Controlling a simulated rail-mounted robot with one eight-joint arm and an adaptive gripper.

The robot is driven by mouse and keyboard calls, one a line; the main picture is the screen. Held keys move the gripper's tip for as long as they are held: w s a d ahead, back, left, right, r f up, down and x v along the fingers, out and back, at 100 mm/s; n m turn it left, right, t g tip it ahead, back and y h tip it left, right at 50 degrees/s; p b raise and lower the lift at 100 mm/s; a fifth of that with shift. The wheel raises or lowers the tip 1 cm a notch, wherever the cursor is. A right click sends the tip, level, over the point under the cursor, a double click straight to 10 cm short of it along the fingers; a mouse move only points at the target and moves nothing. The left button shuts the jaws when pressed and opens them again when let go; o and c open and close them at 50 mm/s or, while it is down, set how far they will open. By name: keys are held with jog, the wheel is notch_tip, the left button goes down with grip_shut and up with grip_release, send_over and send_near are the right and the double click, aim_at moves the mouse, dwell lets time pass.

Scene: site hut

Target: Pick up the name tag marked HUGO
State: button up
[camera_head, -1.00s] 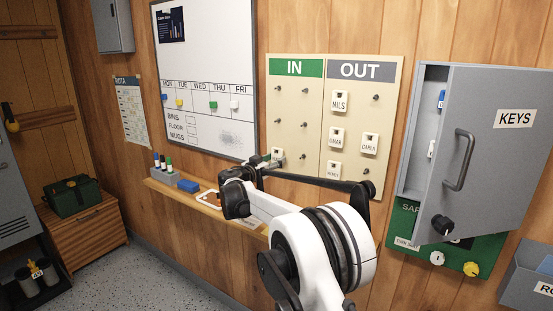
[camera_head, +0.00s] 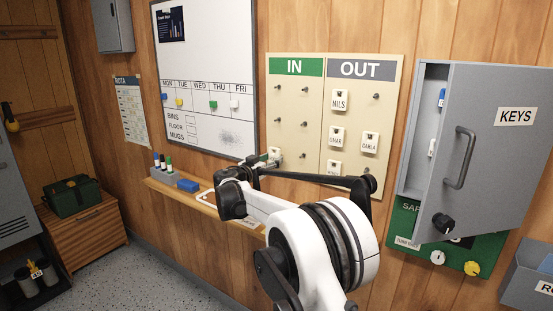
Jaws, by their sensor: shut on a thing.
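A small white name tag (camera_head: 274,152) is at the lower left of the IN half of the board, at the tip of my gripper (camera_head: 266,159). My gripper is shut on this tag. Its lettering is too small and too covered to read, so I cannot tell if it says HUGO. I cannot tell whether the tag is still on its peg. The IN/OUT board (camera_head: 292,94) has bare pegs elsewhere on its IN side.
The OUT side holds tags for NILS (camera_head: 339,103), OMAR (camera_head: 336,138) and CARLA (camera_head: 370,142), plus one partly hidden by my arm. A shelf (camera_head: 165,184) with markers and a blue eraser (camera_head: 188,185) runs below the whiteboard (camera_head: 207,65). The key cabinet (camera_head: 490,150) door stands open at right.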

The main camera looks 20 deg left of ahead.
jog(key=shift+b+v, duration=0.6)
jog(key=shift+v, duration=2.05)
